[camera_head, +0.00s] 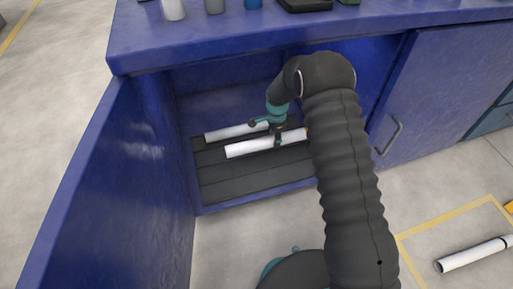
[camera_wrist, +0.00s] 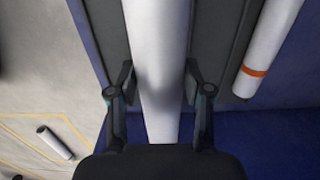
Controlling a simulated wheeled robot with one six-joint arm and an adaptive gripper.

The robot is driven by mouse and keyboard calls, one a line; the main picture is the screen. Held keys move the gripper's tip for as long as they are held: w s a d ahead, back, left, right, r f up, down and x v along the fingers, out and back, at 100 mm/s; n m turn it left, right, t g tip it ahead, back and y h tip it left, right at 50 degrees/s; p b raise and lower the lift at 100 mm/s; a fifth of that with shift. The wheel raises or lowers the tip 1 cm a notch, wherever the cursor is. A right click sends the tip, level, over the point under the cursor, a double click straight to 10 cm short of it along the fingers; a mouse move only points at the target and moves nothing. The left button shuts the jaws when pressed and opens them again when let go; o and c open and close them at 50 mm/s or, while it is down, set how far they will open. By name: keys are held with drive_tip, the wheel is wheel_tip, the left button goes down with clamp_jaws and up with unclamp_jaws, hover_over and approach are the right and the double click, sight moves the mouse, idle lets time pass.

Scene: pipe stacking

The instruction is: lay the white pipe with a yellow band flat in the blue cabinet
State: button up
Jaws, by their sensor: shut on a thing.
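The blue cabinet (camera_head: 140,150) stands open, with a dark slatted floor (camera_head: 250,180) inside. My gripper (camera_head: 278,136) reaches into it and is shut on a white pipe (camera_head: 250,147), the nearer of two in the cabinet. In the wrist view the held white pipe (camera_wrist: 158,65) runs between my two fingers (camera_wrist: 158,95). It looks level, lying on or just above the floor; I cannot tell which. A yellowish mark shows at its right end in the head view, partly behind my arm. The wrist view shows no band on it; its lower end is hidden.
A second white pipe (camera_head: 232,132) lies behind it, roughly parallel and apart; it has an orange band (camera_wrist: 253,71) in the wrist view. A pipe with a dark band (camera_head: 475,255) lies on the floor at right inside yellow lines. Several items stand on the countertop (camera_head: 230,38).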

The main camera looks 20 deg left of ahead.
sight(247, 142)
drive_tip(key=s+a+f, duration=0.1)
drive_tip(key=a+f, duration=0.1)
drive_tip(key=a, duration=0.1)
drive_tip(key=s+a+f, duration=0.2)
drive_tip(key=a, duration=0.1)
drive_tip(key=s+a+f, duration=0.2)
drive_tip(key=a, duration=0.2)
drive_tip(key=shift+f, duration=2.4)
drive_tip(key=shift+b, duration=0.3)
drive_tip(key=shift+f, duration=0.2)
drive_tip(key=o, duration=1.4)
drive_tip(key=shift+s, duration=0.1)
drive_tip(key=shift+c, duration=0.2)
drive_tip(key=shift+r, duration=0.1)
wheel_tip(247, 142, up, 12)
drive_tip(key=shift+r+p, duration=0.15)
drive_tip(key=shift+p, duration=0.25)
